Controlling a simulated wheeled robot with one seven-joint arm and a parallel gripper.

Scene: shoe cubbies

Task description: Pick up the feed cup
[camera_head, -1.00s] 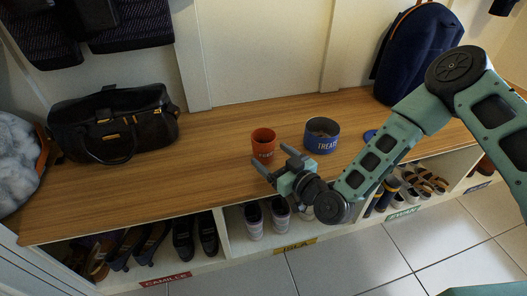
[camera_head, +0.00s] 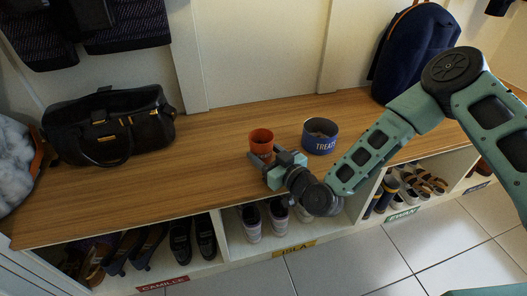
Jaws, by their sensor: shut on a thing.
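The feed cup is a small orange cup (camera_head: 261,137) standing upright on the wooden bench top (camera_head: 215,170). Its rim and upper wall show, and its lower front and lettering are hidden by my gripper. My gripper (camera_head: 264,158) reaches in from the front right, low over the bench, and its jaws are shut on the cup. I cannot see any gap between the cup and the bench.
A blue treats bowl (camera_head: 320,137) stands close to the right of the cup. A black bag (camera_head: 108,125) is at the left and a navy backpack (camera_head: 416,50) at the back right. Cubbies with shoes (camera_head: 250,222) lie below. The bench between bag and cup is clear.

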